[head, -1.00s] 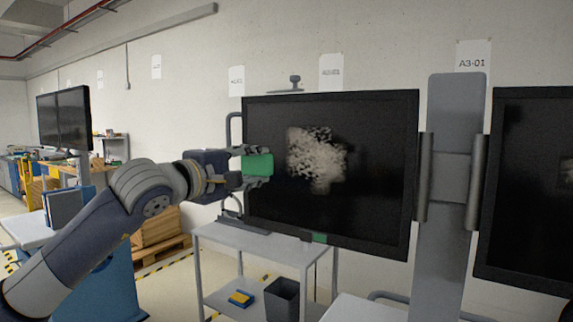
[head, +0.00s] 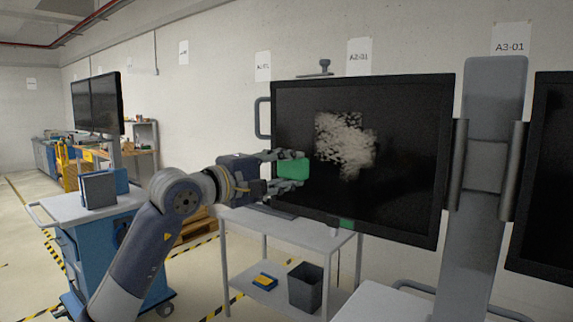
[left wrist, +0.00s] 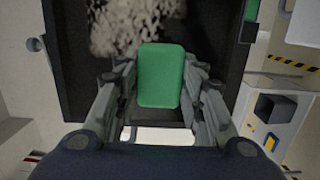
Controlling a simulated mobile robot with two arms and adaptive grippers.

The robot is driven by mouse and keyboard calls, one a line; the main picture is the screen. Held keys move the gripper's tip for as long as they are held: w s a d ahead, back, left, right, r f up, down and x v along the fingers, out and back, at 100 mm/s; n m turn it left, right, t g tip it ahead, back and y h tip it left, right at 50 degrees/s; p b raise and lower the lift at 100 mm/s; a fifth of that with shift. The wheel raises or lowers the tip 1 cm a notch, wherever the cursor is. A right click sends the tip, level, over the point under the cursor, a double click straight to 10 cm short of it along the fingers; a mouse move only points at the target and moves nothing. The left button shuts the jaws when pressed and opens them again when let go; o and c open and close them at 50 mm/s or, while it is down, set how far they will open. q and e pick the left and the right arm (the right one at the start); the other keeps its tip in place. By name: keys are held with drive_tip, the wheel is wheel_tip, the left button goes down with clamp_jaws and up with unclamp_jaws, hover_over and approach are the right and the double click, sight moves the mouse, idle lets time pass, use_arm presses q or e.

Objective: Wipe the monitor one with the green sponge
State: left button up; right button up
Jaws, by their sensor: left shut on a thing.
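My left gripper (head: 283,172) is shut on the green sponge (head: 294,168) in front of the left part of a monitor (head: 410,150). In the left wrist view the sponge (left wrist: 160,75) sits between the two fingers. The monitor's dark screen carries a pale, patchy smudge (head: 345,143) in its upper middle, right of and above the sponge. The smudge (left wrist: 130,25) also shows beyond the sponge in the left wrist view. I cannot tell whether the sponge touches the screen. My right gripper is not in view.
A grey post (head: 485,170) stands right of the monitor, with another dark screen (head: 543,180) beyond it. A grey cart (head: 240,222) below holds a dark bin (head: 306,286) and a blue-yellow item (head: 265,281).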

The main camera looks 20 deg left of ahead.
sight(318, 161)
use_arm(q)
drive_tip(key=p+x, duration=0.1)
drive_tip(key=x, duration=0.2)
drive_tip(key=shift+w+r+p, duration=0.15)
drive_tip(key=shift+w+p, duration=0.25)
drive_tip(key=shift+p+x, duration=0.35)
drive_tip(key=shift+x, duration=0.55)
drive_tip(key=shift+w+a, duration=0.1)
drive_tip(key=shift+a, duration=0.05)
drive_tip(key=shift+p+x, duration=0.4)
drive_tip(key=shift+x, duration=0.7)
